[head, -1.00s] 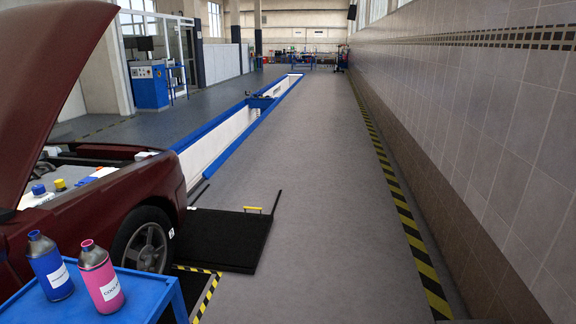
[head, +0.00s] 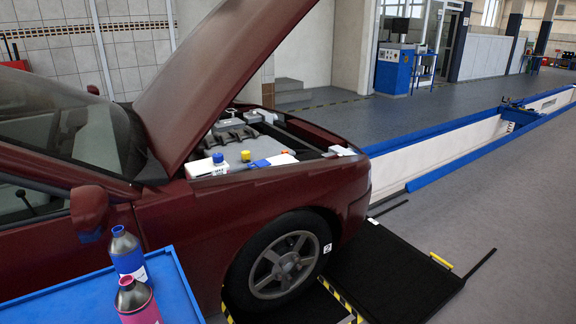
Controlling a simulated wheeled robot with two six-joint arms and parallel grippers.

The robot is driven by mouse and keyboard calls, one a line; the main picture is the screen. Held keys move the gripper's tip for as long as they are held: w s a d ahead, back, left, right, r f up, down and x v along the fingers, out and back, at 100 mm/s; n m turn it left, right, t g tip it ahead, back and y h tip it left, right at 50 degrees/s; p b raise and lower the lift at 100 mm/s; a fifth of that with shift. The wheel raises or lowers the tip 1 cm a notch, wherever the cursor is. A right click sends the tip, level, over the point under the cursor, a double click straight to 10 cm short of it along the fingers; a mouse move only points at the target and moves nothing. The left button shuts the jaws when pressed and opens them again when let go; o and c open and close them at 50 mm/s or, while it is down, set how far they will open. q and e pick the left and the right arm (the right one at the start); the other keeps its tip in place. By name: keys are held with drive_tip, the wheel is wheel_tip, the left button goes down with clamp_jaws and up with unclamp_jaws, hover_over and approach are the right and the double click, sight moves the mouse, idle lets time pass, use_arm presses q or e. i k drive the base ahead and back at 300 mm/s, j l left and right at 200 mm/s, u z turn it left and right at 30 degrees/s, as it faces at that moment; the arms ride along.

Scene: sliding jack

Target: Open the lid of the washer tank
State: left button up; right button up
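The red car (head: 230,220) stands with its hood (head: 220,85) raised over the engine bay. In the engine bay, near the fender, is a white tank with a blue cap (head: 218,158); I take it to be the washer tank, and the cap looks seated on it. A yellow cap (head: 246,156) sits to its right, and another blue part (head: 259,164) lies close by. Neither of my grippers shows in the head view.
A blue cart (head: 90,300) at the lower left holds a blue bottle (head: 130,254) and a pink bottle (head: 138,300). A black platform (head: 390,265) lies by the front wheel. A blue-edged pit (head: 440,160) runs beyond the car. The grey floor at right is clear.

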sight(262, 163)
drive_tip(key=i+l+u, duration=0.35)
drive_tip(key=l, duration=0.25)
drive_tip(key=l+u, duration=0.2)
drive_tip(key=l, duration=0.15)
drive_tip(key=i+l+u, duration=0.2)
drive_tip(key=l, duration=0.15)
